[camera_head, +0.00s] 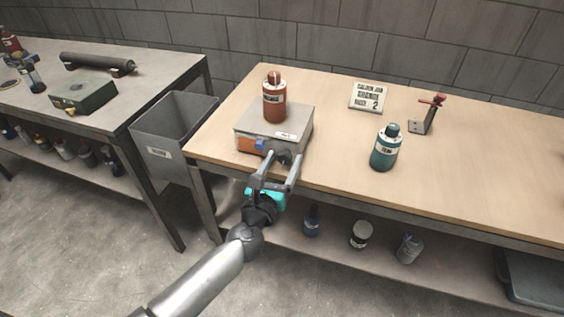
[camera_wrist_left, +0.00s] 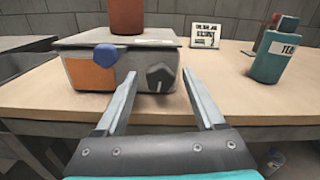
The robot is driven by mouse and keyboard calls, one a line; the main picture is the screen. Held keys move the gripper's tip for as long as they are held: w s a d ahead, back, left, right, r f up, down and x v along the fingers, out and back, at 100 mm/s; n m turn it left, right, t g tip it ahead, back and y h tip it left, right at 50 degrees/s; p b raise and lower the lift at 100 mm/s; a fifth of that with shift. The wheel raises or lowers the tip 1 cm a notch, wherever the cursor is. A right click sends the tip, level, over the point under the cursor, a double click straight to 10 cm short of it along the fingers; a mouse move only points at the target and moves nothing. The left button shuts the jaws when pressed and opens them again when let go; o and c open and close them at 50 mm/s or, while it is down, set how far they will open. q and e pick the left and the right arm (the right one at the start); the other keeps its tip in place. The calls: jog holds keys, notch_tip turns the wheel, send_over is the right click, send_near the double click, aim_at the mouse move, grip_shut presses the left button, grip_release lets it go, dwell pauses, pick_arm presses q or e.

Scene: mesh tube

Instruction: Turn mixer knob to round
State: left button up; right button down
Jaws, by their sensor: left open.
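The mixer (camera_head: 262,124) is a grey box on the near left of the wooden bench. The blue knob also shows in the head view (camera_head: 261,145). My left gripper (camera_head: 281,162) is open in front of the mixer. In the left wrist view the black knob appears between its fingertips (camera_wrist_left: 158,82); I cannot tell whether they touch it. No knob marking is readable. My right gripper is not in view.
A red-brown bottle (camera_head: 275,102) stands on the mixer. A teal bottle (camera_head: 385,150), a sign (camera_head: 367,97) and a red-topped bracket (camera_head: 428,115) stand to the right. A grey bin (camera_head: 172,135) is left of the bench (camera_head: 480,165), whose middle is mostly clear.

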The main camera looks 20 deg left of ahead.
pick_arm(q)
jog(key=shift+s, duration=0.3)
jog(key=s, duration=1.4)
jog(key=shift+s+a, duration=0.25)
jog(key=shift+s, duration=0.05)
